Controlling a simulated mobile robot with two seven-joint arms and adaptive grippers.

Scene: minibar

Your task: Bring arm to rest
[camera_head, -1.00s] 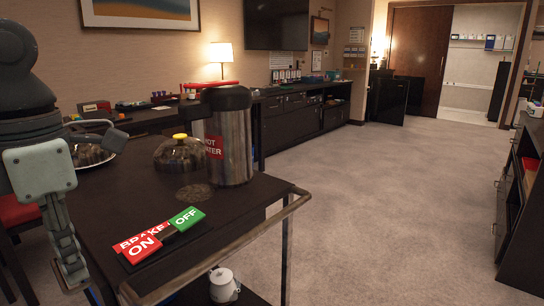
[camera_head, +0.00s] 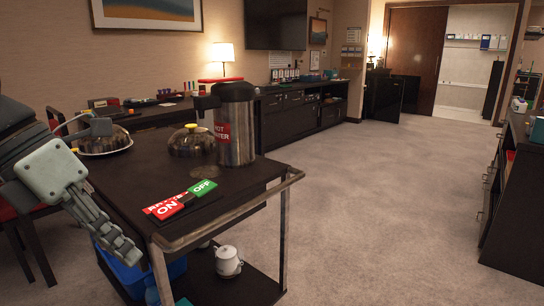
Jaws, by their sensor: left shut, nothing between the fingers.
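My left arm comes in from the left edge, and its gripper (camera_head: 138,257) points down and to the right beside the near left side of the dark trolley (camera_head: 135,182). The gripper is shut and empty. It shows in front of the trolley's near side; I cannot tell whether it touches it. My right gripper is not in view.
A hot water dispenser (camera_head: 236,135) and domed dishes (camera_head: 190,142) stand on the trolley, with a red and green brake sign (camera_head: 182,200). A white pot (camera_head: 228,262) sits on the lower shelf. Carpet (camera_head: 370,200) on the right is clear.

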